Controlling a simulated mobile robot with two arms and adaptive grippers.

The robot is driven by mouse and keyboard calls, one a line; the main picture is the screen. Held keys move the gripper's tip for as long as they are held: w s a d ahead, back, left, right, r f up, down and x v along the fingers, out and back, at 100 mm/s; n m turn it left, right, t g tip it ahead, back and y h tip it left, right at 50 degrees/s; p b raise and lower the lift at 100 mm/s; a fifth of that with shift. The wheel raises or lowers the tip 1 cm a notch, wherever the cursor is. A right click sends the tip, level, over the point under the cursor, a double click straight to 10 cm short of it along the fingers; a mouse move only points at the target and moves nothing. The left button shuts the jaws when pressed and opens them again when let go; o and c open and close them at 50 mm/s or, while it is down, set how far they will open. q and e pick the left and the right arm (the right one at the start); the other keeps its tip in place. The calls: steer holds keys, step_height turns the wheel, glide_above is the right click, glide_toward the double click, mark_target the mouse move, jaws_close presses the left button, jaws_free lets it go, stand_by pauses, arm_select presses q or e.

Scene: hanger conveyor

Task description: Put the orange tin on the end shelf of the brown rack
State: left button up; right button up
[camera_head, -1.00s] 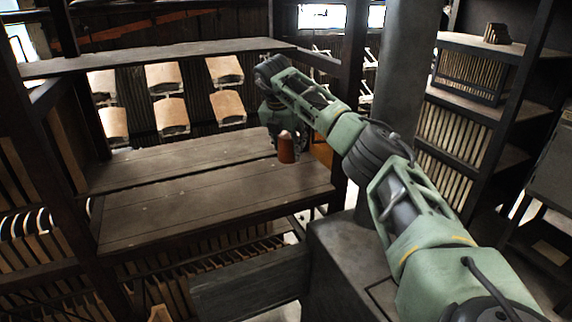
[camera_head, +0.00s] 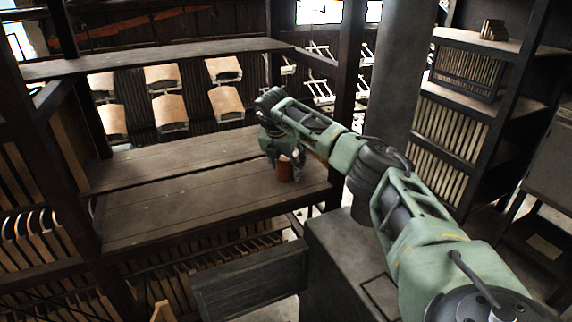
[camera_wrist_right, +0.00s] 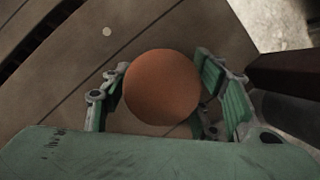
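The orange tin (camera_head: 285,172) stands near the right end of a wide brown plank shelf (camera_head: 170,205). My right gripper (camera_head: 284,162) reaches down over it, with fingers on either side. In the right wrist view, the tin's round top (camera_wrist_right: 161,87) lies between the two fingers, which look spread with narrow gaps beside it; contact lower down is hidden. My left gripper is not in view. A dark brown rack (camera_head: 510,110) with several shelves stands at the right; I cannot tell which rack the task means.
A thick grey column (camera_head: 395,90) stands between the plank shelf and the right rack. A higher shelf (camera_head: 150,58) and dark posts frame the work area. Curved tan pieces (camera_head: 170,108) hang behind. The plank shelf left of the tin is clear.

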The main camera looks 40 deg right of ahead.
steer(key=shift+o, duration=0.9)
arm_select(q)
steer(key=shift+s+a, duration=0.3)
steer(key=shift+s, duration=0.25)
arm_select(e)
steer(key=shift+r, duration=0.15)
steer(key=shift+a+r, duration=0.15)
steer(key=shift+r, duration=0.05)
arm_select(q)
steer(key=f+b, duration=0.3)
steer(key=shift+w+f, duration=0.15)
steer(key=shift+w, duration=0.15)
arm_select(e)
steer(key=v, duration=1.1)
steer(key=shift+r, duration=0.2)
steer(key=shift+a, duration=0.1)
